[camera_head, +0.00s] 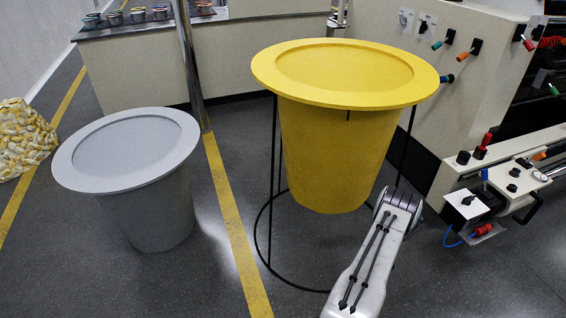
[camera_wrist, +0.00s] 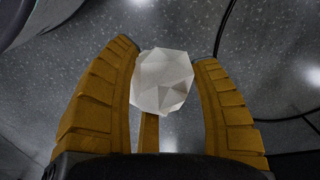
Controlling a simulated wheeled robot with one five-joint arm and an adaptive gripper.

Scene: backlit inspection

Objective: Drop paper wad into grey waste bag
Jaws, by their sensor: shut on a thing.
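The paper wad (camera_wrist: 162,82) is a white faceted lump. In the wrist view my gripper (camera_wrist: 165,75) is shut on it, with yellow fingers on both sides. The floor shows below it. The grey waste bag (camera_head: 165,215) stands on the floor at the left in the head view, with a wide grey rim and a top that looks flat and pale. My arm shows at the lower right of the head view, in front of the yellow bag and right of the grey one. My gripper and the wad cannot be made out in the head view.
A yellow waste bag (camera_head: 335,150) hangs in a black wire stand (camera_head: 257,235) right of the grey one. A metal post (camera_head: 188,65) rises behind, between them. A machine (camera_head: 490,185) with knobs stands at the right. A filled sack (camera_head: 22,140) lies at far left.

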